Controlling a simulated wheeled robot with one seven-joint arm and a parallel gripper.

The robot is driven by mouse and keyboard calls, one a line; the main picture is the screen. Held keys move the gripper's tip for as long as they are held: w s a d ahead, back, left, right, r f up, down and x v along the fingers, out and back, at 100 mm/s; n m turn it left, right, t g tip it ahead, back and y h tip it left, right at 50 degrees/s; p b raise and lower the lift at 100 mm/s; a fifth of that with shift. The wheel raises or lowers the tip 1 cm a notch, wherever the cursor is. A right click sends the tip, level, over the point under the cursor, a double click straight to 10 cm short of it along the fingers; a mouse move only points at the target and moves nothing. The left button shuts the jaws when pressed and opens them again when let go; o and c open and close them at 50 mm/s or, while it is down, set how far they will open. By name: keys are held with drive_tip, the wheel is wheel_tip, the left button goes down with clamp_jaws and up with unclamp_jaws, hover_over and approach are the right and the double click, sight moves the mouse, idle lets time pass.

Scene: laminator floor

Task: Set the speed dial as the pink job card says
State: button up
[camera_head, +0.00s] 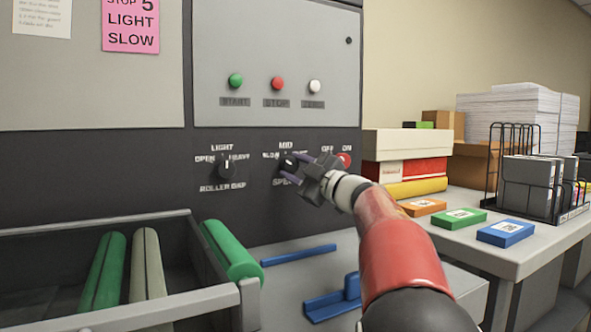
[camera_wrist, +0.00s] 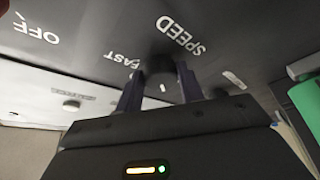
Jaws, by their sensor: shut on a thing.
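The pink job card (camera_head: 131,27) is at the top left of the head view. Its lines read "STOP 5", "LIGHT" and "SLOW". The black speed dial (camera_head: 287,163) is on the dark panel, with MID above it, SLOW at its left and SPEED below. My gripper (camera_head: 302,170) is at the dial, its fingers on either side of the knob and shut on it. In the wrist view the knob (camera_wrist: 160,64) sits between the two fingers, near the words SPEED and FAST. The FAST side is partly hidden in the head view.
The roller gap dial (camera_head: 227,165) is left of the speed dial, its white mark upright toward LIGHT. The red OFF/ON knob (camera_head: 345,160) is close right of my gripper. Green rollers (camera_head: 232,252) lie below left. A table (camera_head: 515,255) with boxes stands right.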

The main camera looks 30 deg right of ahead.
drive_tip(key=shift+n+g, duration=0.4)
drive_tip(key=shift+n, duration=0.7)
drive_tip(key=o, duration=1)
drive_tip(key=b+v, duration=0.1)
drive_tip(key=v, duration=0.6)
drive_tip(key=shift+s+d, duration=0.2)
drive_tip(key=shift+s, duration=0.15)
drive_tip(key=shift+f, duration=0.1)
